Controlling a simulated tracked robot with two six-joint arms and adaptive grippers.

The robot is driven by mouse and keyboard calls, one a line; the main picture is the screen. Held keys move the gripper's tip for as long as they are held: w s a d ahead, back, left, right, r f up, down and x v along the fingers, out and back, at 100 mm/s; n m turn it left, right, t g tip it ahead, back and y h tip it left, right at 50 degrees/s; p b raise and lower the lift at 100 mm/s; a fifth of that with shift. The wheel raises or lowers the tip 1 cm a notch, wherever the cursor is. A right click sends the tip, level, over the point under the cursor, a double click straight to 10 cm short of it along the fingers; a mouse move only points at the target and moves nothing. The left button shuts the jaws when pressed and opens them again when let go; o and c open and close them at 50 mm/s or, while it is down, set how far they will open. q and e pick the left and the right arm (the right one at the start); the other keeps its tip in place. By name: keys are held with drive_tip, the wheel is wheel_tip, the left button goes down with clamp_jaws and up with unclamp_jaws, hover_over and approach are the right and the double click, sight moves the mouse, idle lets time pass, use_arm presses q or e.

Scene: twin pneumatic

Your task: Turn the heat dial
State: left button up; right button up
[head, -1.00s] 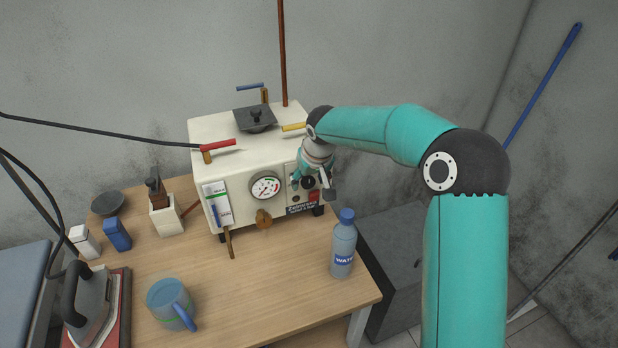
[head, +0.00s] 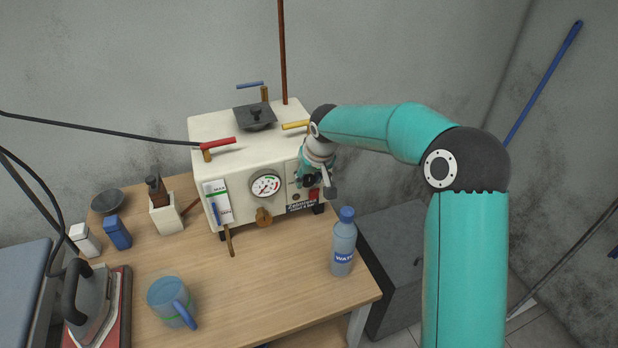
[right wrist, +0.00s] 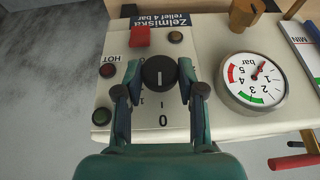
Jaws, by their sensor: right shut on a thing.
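The heat dial (right wrist: 159,73) is a round black knob with a white line on the cream front panel of the boiler box (head: 225,138). In the right wrist view, its line points along the picture's vertical, and printed figures show below it. My right gripper (right wrist: 159,80) has one finger on each side of the dial and is shut on it. In the head view, the right gripper (head: 308,172) is at the right part of the panel and partly covers the dial. My left gripper is not in view.
Beside the dial are a red switch (right wrist: 139,37), small lamps and a pressure gauge (right wrist: 254,80). A water bottle (head: 343,245) stands near the table's right edge. A mug (head: 170,303) and an iron (head: 92,300) stand at the front left. The table's middle is clear.

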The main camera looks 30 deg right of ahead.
drive_tip(key=shift+d+y, duration=0.15)
drive_tip(key=shift+y, duration=0.65)
drive_tip(key=shift+d+f+m+t+y+b, duration=0.2)
drive_tip(key=shift+m+t+y+b, duration=0.1)
drive_tip(key=shift+y+b, duration=0.25)
drive_tip(key=t+y+b, duration=0.1)
drive_tip(key=y+b, duration=0.2)
drive_tip(key=m+t+y+b, duration=0.1)
drive_tip(key=y+b, duration=0.2)
drive_tip(key=b, duration=0.1)
drive_tip(key=f+m+t+y+b, duration=0.1)
drive_tip(key=y+b, duration=0.2)
drive_tip(key=b, duration=0.1)
drive_tip(key=shift+s+d+f, duration=0.1)
drive_tip(key=shift+s+d, duration=0.05)
drive_tip(key=shift+d, duration=0.15)
drive_tip(key=shift+m+t+y+b, duration=0.5)
drive_tip(key=shift+t+y+b, duration=0.2)
drive_tip(key=shift+y+b, duration=0.65)
drive_tip(key=o, duration=1.1)
